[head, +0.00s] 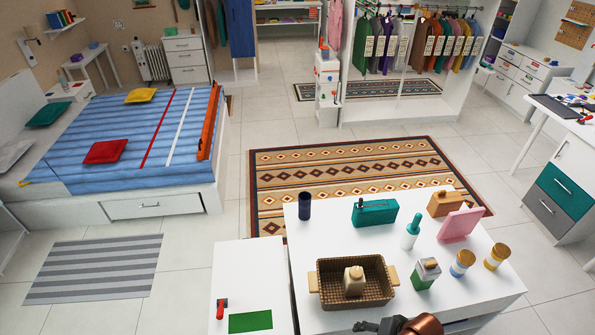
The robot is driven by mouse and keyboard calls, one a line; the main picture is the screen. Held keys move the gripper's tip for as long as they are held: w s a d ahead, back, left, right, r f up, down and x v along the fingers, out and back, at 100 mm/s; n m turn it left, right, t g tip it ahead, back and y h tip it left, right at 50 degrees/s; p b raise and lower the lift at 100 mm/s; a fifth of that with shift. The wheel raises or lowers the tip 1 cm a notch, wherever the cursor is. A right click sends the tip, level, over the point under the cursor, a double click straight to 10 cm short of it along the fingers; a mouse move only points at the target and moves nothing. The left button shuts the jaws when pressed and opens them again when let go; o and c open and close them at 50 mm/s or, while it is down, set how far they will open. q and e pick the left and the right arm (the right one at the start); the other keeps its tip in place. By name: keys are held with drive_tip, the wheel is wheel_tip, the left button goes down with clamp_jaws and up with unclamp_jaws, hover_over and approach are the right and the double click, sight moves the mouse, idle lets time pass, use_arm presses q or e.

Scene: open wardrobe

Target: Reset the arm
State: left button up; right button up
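A dark gripper (366,326) shows at the bottom edge, just in front of the white table's near edge. The copper-brown link (424,325) of my arm is to its right, so I take it as my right gripper. Only a small part of it is in the picture, and I cannot tell whether its fingers are open or shut. No object is visibly held in it. My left gripper is not in view.
The white table (300,262) bears a brown basket (322,298) with a beige bottle (354,281), a teal box (375,211), a pink stand (461,224) and several jars. A lower white cabinet (240,265) adjoins on the left. A patterned rug (350,165) lies beyond.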

drive_tip(key=s+d+r+n+h, duration=0.1)
drive_tip(key=s+d+n+h, duration=0.4)
drive_tip(key=s+d, duration=0.75)
wheel_tip(320, 180, down, 30)
drive_tip(key=a+y+b, duration=0.1)
drive_tip(key=a+b, duration=0.1)
drive_tip(key=b, duration=0.2)
drive_tip(key=s+f+g+b, duration=0.1)
drive_tip(key=s+f+b, duration=0.1)
drive_tip(key=s+f, duration=0.8)
drive_tip(key=s+f+n+g+b, duration=0.1)
drive_tip(key=s+f+b, duration=0.1)
drive_tip(key=s+f, duration=0.8)
wheel_tip(320, 180, down, 6)
drive_tip(key=shift+a+r, duration=0.25)
drive_tip(key=shift+s, duration=0.1)
